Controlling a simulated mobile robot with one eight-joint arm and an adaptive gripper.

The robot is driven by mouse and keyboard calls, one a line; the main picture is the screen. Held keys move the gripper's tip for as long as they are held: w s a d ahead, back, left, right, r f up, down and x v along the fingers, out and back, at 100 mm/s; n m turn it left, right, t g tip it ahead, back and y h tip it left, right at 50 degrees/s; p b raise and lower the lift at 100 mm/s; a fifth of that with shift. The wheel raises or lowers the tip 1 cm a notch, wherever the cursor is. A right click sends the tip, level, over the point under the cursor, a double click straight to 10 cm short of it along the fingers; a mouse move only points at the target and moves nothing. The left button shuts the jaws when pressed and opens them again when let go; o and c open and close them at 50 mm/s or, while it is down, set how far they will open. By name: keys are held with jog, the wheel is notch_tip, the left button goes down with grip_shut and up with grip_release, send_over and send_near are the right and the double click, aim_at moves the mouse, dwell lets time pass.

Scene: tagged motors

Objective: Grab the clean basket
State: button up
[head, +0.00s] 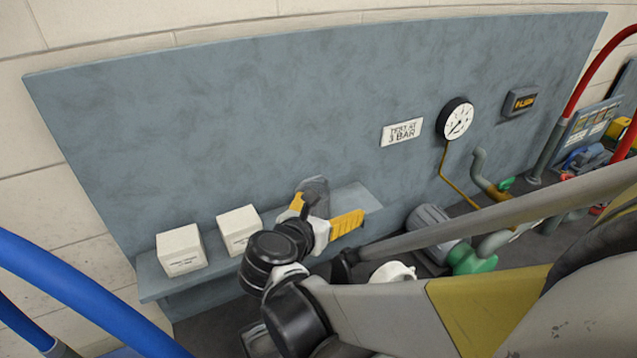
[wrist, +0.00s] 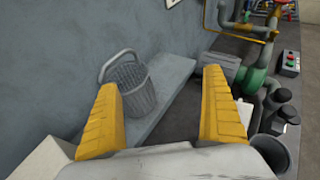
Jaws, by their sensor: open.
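A grey ribbed basket (wrist: 137,92) with a raised loop handle stands on the grey shelf (wrist: 168,92) against the wall panel in the wrist view. In the head view the basket (head: 315,187) shows as a grey shape on the shelf (head: 353,196), partly hidden by my gripper. My gripper (head: 330,204) is open, with its yellow fingers spread and nothing between them. In the wrist view my gripper (wrist: 160,80) has the basket ahead, near the left finger. The gripper appears apart from the basket, though the gap is hard to judge.
Two white boxes (head: 180,250) (head: 239,230) stand on the shelf to the left. A grey motor (head: 430,223) with a green pump (head: 472,262) and pipes is at the right. A gauge (head: 455,118) hangs on the panel. A grey round container (wrist: 268,154) is at lower right.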

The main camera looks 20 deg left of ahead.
jog(key=shift+n+y, duration=0.5)
jog(key=shift+y, duration=0.2)
jog(key=w+a+f, duration=0.1)
jog(key=a, duration=0.1)
jog(key=w+a+f, duration=0.2)
jog(key=w+a+f+b, duration=0.1)
jog(key=w+a, duration=0.1)
jog(key=shift+w+a+f, duration=0.1)
jog(key=shift+f, duration=0.05)
jog(key=c, duration=1.4)
